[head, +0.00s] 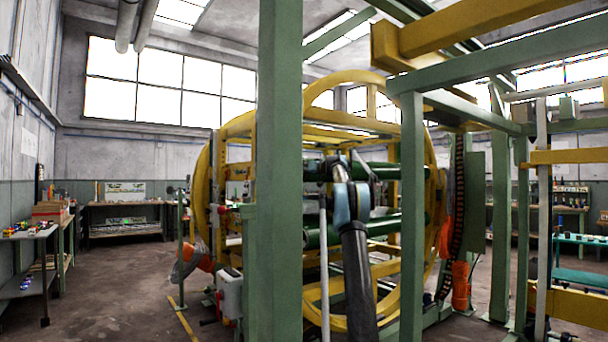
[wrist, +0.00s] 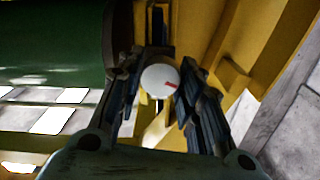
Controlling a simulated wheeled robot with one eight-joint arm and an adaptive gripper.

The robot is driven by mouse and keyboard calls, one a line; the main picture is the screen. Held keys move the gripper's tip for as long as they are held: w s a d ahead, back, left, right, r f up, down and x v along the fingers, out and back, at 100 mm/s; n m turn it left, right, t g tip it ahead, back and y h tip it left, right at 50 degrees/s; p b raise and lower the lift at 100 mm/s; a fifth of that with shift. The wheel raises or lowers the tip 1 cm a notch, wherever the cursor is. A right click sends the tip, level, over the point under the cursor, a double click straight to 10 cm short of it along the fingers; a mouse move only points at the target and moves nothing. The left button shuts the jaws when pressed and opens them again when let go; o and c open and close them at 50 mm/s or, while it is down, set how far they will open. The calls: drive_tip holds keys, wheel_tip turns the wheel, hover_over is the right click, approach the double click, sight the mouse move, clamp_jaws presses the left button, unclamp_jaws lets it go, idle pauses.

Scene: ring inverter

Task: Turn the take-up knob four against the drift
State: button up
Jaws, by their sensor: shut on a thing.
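A round white knob (wrist: 156,77) with a short red mark on the right part of its face sits between the fingers in the wrist view. My gripper (wrist: 160,82) has its dark fingers on both sides of the knob and is shut on it. A dark shaft or bracket shows just behind the knob. In the head view my arm reaches up into the large yellow ring frame (head: 205,180). The knob cannot be made out there, and no number on it is readable.
A dark green roller (wrist: 50,40) lies left of the fingers in the wrist view, and a yellow beam (wrist: 222,60) runs close on the right. In the head view a green post (head: 280,180) and another green upright (head: 411,220) flank my arm. Open floor (head: 110,290) lies at left.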

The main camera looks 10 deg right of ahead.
drive_tip(key=m, duration=2.9)
drive_tip(key=shift+d+f+m, duration=0.3)
idle(0.3)
drive_tip(key=o, duration=1.1)
drive_tip(key=shift+w, duration=0.15)
drive_tip(key=shift+a, duration=0.15)
